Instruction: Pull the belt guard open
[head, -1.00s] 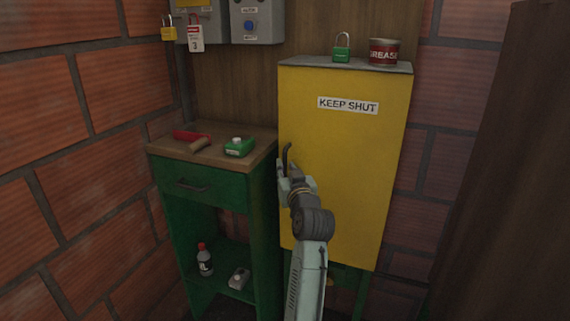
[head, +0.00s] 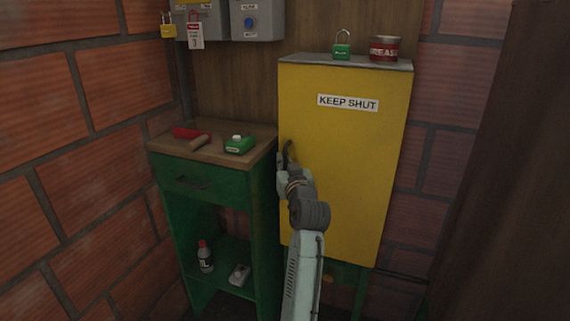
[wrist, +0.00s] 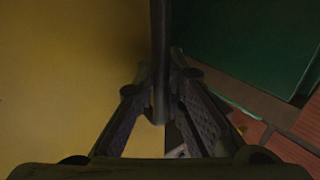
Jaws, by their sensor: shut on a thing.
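The yellow belt guard (head: 345,165) with a "KEEP SHUT" label stands right of centre in the head view. Its front looks closed. A dark bar handle (head: 288,150) sits at its left edge. My gripper (head: 284,165) is at this handle, low on it, with my arm coming up from below. In the wrist view the handle (wrist: 160,60) runs down between the two fingers of my gripper (wrist: 161,112), which are shut on it. The guard's yellow face (wrist: 65,75) fills the left of that view. The fingertips are partly hidden in the head view.
A green cabinet (head: 205,185) stands close at left, with a red-handled tool (head: 190,134) and a green container (head: 239,145) on top. A green padlock (head: 341,47) and a grease tin (head: 384,49) sit on the guard. Brick walls close in both sides.

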